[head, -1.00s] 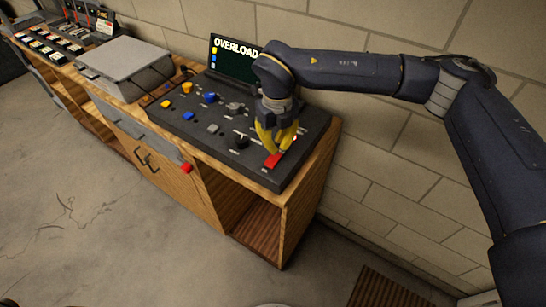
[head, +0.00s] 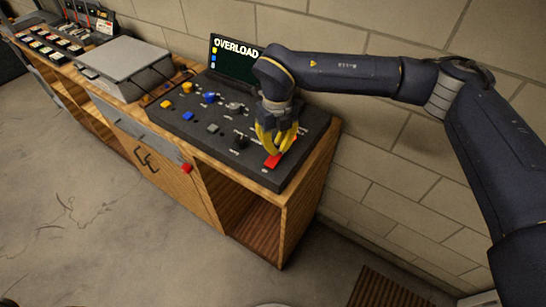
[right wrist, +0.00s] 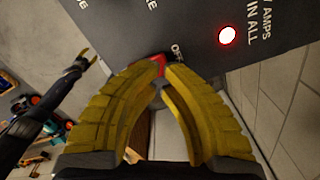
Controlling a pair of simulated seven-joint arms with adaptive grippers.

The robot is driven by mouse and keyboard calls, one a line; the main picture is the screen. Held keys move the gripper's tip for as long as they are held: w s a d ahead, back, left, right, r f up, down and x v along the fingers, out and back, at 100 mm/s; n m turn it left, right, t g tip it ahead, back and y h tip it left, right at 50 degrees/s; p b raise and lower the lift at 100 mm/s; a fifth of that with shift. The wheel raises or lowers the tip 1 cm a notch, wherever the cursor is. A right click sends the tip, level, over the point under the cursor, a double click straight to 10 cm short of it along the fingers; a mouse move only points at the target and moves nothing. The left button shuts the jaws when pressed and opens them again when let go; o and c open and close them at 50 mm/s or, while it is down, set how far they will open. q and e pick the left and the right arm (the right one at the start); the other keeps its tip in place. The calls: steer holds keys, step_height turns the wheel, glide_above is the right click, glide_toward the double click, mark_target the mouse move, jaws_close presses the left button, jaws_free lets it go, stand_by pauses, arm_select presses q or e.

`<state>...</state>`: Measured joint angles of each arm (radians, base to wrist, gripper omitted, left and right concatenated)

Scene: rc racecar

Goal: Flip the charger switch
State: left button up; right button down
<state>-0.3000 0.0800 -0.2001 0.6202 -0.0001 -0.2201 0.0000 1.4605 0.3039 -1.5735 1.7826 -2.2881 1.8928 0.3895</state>
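A red switch (head: 272,162) sits near the front right corner of the dark control panel (head: 222,150). My right gripper (head: 274,152) is over it with fingertips down at the switch. In the right wrist view the yellow fingers (right wrist: 162,68) meet at their tips, with red of the switch (right wrist: 157,60) showing just beyond them. An "OFF" label is beside it. The tips hide part of the switch, so its exact position and contact are unclear.
The panel carries blue, yellow and grey knobs and a screen (head: 236,60) reading "OVERLOAD". A white light (right wrist: 227,35) with a red rim glows on the panel. A grey box (head: 125,68) stands left on the wooden bench (head: 295,205). A block wall is behind.

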steer(key=shift+f, duration=1.65)
stand_by(0.9)
steer(key=shift+r, duration=3.55)
